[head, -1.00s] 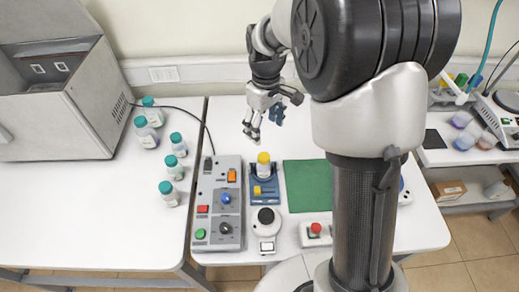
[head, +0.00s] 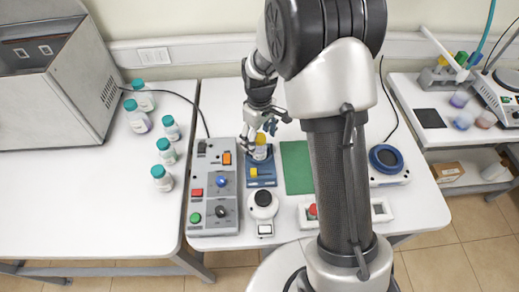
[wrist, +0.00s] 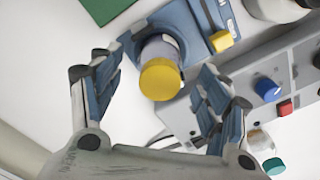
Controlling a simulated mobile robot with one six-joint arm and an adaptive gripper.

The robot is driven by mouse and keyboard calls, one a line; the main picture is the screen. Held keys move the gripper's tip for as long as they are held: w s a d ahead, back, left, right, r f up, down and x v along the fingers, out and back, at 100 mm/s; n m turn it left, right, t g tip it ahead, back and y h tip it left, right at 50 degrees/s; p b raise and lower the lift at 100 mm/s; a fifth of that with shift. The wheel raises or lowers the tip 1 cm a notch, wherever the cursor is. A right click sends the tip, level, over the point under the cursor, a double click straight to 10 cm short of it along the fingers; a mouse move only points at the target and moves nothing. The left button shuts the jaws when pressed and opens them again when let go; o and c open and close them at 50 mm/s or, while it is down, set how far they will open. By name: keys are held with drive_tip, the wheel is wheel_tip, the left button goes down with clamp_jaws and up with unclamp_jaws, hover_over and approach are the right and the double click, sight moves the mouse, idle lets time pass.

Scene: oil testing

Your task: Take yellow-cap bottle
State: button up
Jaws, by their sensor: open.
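The yellow-cap bottle (head: 261,152) stands in a blue holder (head: 262,175) on the middle table. In the wrist view its yellow cap (wrist: 161,79) faces the camera, with the body running back into the holder (wrist: 184,28). My gripper (head: 261,136) is at the bottle, just behind and above it in the head view. In the wrist view my open gripper (wrist: 163,92) has one blue-padded finger on each side of the cap. Gaps show between the fingers and the bottle. Part of the bottle is hidden by the fingers in the head view.
A grey control box (head: 214,190) with buttons and knobs stands left of the holder. A green mat (head: 296,167) lies to the right. A white device with a black knob (head: 263,204) is in front. Several teal-capped bottles (head: 162,177) stand on the left table.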

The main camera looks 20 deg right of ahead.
wheel_tip(320, 180, down, 3)
drive_tip(key=shift+r, duration=0.2)
drive_tip(key=shift+c, duration=0.3)
drive_tip(key=c, duration=1.2)
